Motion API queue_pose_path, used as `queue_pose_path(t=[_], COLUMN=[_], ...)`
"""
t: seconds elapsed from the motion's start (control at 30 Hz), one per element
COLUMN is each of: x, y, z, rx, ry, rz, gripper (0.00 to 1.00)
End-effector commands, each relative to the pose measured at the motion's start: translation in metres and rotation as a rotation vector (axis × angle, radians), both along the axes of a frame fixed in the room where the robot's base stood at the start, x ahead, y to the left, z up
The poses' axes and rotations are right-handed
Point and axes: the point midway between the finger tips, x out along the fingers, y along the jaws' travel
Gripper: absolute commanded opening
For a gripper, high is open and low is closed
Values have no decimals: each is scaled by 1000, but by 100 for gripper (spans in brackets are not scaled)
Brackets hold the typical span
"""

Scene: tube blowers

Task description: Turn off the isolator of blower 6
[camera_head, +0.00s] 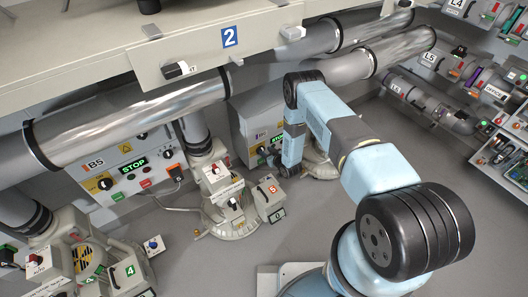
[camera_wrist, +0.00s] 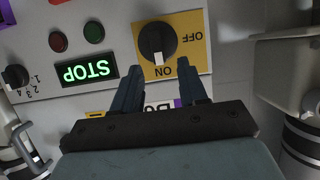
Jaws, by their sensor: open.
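The isolator is a black rotary knob (camera_wrist: 157,42) on a yellow plate (camera_wrist: 195,55) in the wrist view, which shows the panel upside down. Its white pointer mark is at the ON label; OFF is printed to the right. My gripper (camera_wrist: 160,67) is open, with its two dark fingers below the knob in the picture, one on each side of the ON label. Nothing is between the fingers; I cannot tell whether they touch the panel. In the head view, the grey blower panel (camera_head: 243,127) is partly hidden by my arm, and my fingertips are hidden.
Beside the isolator are a lit green STOP display (camera_wrist: 89,69), a red lamp (camera_wrist: 56,42), a green lamp (camera_wrist: 94,33) and a small selector knob (camera_wrist: 15,77). Metal pipes (camera_head: 130,115) run overhead. The neighbouring blower panel (camera_head: 120,150) stands left.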

Motion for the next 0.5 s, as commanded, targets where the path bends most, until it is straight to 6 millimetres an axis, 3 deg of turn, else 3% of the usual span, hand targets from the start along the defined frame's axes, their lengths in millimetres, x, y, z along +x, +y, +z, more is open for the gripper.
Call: queue_pose_path(t=[0.2,0.5], x=[15,19], y=[10,12], z=[-9,-10], rx=[-1,0], ry=[1,1], rz=[0,0], gripper=[43,43])
